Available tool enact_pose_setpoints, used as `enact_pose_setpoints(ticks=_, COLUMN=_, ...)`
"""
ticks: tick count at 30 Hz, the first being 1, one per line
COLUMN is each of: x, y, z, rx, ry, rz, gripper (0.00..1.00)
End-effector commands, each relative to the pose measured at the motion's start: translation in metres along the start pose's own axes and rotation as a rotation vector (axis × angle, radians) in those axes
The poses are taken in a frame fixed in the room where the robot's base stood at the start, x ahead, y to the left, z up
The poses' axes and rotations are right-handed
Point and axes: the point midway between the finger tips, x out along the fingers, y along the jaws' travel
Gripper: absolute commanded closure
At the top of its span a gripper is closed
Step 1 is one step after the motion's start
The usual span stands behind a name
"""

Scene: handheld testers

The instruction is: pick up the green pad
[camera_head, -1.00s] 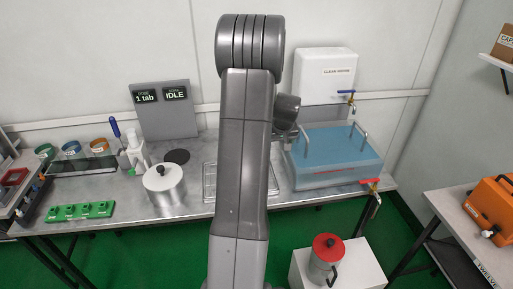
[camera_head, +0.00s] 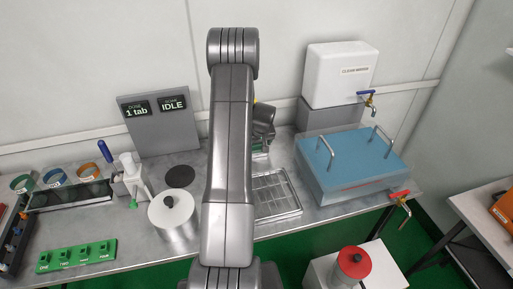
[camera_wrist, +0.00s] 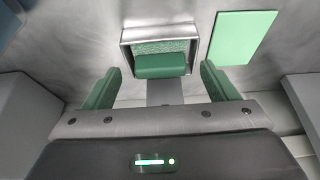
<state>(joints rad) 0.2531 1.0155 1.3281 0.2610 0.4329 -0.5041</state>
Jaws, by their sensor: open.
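In the wrist view a metal-framed box or holder (camera_wrist: 126,50) stands ahead, with speckled green inside. A darker green, rounded block, likely the green pad (camera_wrist: 160,66), sits at its front opening. My gripper (camera_wrist: 161,78) is open, its two green-faced fingers to either side of that block and nearer the camera. Nothing is held between them; I cannot tell whether they touch the block. A flat pale green rectangle (camera_wrist: 241,38) lies to the right of the holder. In the head view my arm hides most of this spot; only a bit of green shows beside it.
A wire rack (camera_head: 275,193) is on the bench right of my arm. A blue-topped water bath (camera_head: 355,165) and a white water tank (camera_head: 340,76) stand farther right. A lidded metal pot (camera_head: 173,214) and a display panel (camera_head: 158,122) are left. Grey blocks flank the wrist view.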

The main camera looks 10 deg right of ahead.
Motion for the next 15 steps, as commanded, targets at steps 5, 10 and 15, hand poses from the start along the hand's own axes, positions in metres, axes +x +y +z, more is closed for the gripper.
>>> enact_pose_setpoints(ticks=5, x=0.0118, y=-0.0002, z=0.0001, rx=0.0, ry=-0.001, rz=-0.001, gripper=0.2)
enact_pose_setpoints(ticks=10, x=0.0131, y=-0.0002, z=0.0, rx=-0.001, ry=0.0, rz=0.0, gripper=0.2)
enact_pose_setpoints(ticks=15, x=0.013, y=-0.0001, z=0.0, rx=0.0, ry=0.0, rz=0.0, gripper=0.38)
